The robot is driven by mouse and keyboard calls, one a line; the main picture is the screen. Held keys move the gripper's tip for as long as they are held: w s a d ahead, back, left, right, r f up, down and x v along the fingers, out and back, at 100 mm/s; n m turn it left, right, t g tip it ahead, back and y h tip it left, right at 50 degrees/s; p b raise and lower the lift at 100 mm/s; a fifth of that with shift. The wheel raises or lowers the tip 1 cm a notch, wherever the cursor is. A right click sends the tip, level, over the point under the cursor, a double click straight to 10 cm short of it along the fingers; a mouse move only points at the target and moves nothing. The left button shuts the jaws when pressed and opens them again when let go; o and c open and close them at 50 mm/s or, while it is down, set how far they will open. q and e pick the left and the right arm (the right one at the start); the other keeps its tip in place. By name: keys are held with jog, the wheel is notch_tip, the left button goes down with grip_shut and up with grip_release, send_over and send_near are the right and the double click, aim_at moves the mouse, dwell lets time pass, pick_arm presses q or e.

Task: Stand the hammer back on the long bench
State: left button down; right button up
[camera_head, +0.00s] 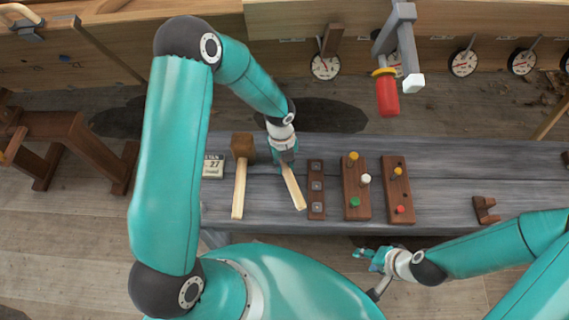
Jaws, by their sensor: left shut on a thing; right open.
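My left gripper (286,162) is over the long bench (450,165), shut on a tool with a pale wooden handle (294,190). I take it for the hammer; its head is hidden by the gripper. The handle slants down and to the right from the fingers. I cannot tell whether it touches the bench. My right gripper (367,258) is open and empty, in front of the bench's near edge.
A mallet (241,150) with a brown block head is left of the held tool. A small date block (213,166) is further left. Dark wooden boards (316,205) (350,190) (394,172), two with coloured pegs, are to the right. A brown bracket (486,210) is near the right end.

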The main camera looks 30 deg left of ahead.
pick_arm(q)
jog(key=c, duration=1)
grip_release()
jog(key=shift+f, duration=0.1)
notch_tip(320, 180, up, 12)
jog(key=w+a+p, duration=0.1)
jog(key=p, duration=0.1)
jog(key=shift+a, duration=0.1)
